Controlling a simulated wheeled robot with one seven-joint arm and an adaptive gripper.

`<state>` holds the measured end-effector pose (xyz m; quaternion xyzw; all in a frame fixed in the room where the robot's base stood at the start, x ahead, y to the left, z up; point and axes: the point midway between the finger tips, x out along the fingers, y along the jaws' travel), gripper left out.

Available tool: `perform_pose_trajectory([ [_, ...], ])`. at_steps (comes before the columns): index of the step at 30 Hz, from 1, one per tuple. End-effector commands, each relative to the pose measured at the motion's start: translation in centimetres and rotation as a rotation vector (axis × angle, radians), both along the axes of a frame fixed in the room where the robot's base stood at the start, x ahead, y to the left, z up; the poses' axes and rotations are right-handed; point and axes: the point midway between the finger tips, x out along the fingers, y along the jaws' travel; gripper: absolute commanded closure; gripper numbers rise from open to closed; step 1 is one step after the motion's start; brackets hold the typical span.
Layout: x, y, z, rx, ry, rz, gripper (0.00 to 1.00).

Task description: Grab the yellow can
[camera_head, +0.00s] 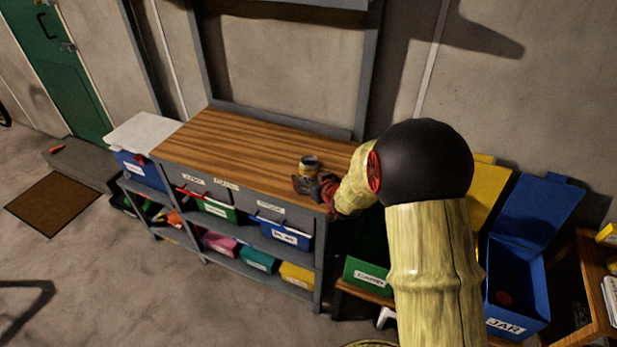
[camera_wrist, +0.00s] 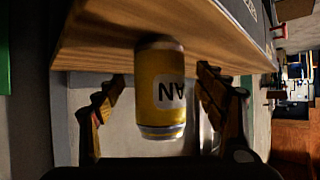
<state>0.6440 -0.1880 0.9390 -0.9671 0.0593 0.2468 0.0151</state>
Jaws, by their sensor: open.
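The yellow can (camera_head: 309,164) stands near the front right part of the wooden workbench top (camera_head: 235,140). In the wrist view the can (camera_wrist: 160,92) is large and central, with silver rims and a white label reading "AN". My gripper (camera_head: 314,184) is at the can, on its near right side. In the wrist view my open gripper (camera_wrist: 161,84) has one finger on each side of the can, with a visible gap on both sides. The gripper hides the can's lower part in the head view.
Labelled bins, including a blue one (camera_head: 284,231), sit on shelves under the bench. A blue box (camera_head: 516,285) with a raised lid stands at the right. The bench top left of the can is clear. A wall rises behind the bench.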

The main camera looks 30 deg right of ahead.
Motion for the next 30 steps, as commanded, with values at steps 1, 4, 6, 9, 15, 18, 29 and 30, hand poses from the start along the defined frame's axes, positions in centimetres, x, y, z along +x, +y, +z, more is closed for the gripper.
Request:
perform_pose_trajectory([
  [1, 0.7, 0.0, -0.7, 0.001, 0.001, 0.001, 0.29],
  [4, 1.5, -0.2, -1.1, 0.000, 0.001, 0.000, 0.29],
  [6, 1.9, -0.2, -1.1, 0.000, 0.000, 0.000, 0.29],
  [9, 2.0, -0.3, -1.1, 0.000, 0.000, -0.001, 0.29],
  [15, 2.0, -0.3, -1.1, 0.000, 0.000, -0.001, 0.33],
  [18, 1.9, -0.3, -1.1, 0.000, 0.000, -0.001, 0.39],
  [29, 1.9, -0.2, -1.1, 0.000, 0.000, -0.001, 0.59],
  [30, 1.9, -0.2, -1.1, 0.000, 0.000, -0.001, 0.61],
])
